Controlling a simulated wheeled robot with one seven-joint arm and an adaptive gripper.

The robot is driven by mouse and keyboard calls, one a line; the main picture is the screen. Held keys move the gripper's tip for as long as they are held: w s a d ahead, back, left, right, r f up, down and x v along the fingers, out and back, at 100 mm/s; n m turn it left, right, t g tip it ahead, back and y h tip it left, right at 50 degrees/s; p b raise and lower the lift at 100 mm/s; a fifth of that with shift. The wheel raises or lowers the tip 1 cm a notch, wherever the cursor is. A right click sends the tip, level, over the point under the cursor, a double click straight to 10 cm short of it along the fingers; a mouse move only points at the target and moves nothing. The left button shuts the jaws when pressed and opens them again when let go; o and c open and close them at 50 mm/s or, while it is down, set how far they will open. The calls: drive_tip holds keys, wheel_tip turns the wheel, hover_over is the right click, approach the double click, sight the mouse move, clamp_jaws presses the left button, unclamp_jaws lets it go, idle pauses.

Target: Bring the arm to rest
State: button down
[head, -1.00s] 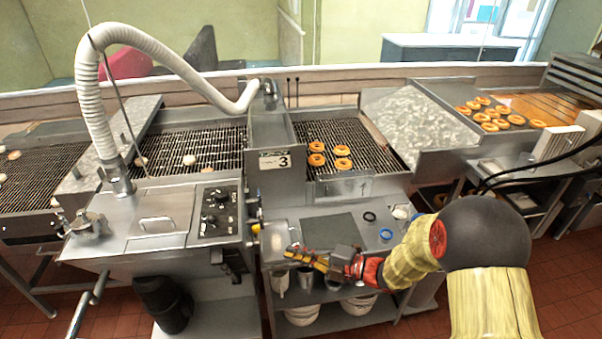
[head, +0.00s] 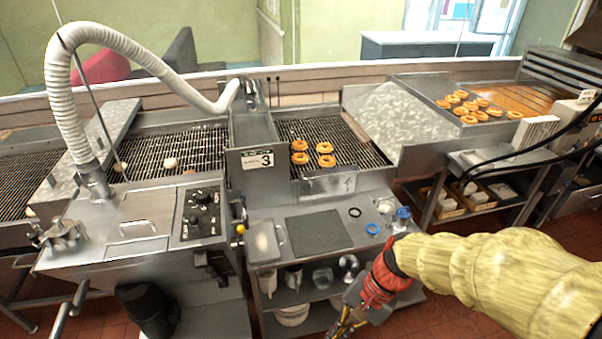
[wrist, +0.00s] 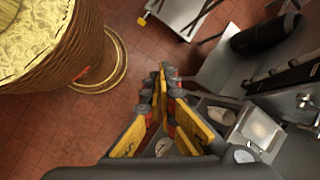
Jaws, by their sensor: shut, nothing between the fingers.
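My gripper (wrist: 168,75) is shut and empty in the wrist view, its yellow and dark fingers meeting over the red tile floor. In the head view the gripper (head: 338,333) hangs low at the bottom edge, in front of the counter's lower shelf, and is partly cut off. My arm reaches in from the right edge, bent down past the counter's front right corner. My round yellow base or column shows at the left of the wrist view.
Several doughnuts (head: 325,147) sit on the wire conveyor. A black bin (head: 148,308) stands at lower left.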

drive_tip(key=s+d+r+n+t+h+b, duration=0.3)
drive_tip(key=d+r+n+t, duration=0.4)
drive_tip(key=d+r, duration=0.4)
wheel_tip(320, 180, up, 2)
drive_tip(key=shift+s+r+h, duration=0.1)
drive_tip(key=shift+s+h, duration=0.35)
drive_tip(key=shift+h, duration=0.55)
drive_tip(key=shift+n, duration=0.3)
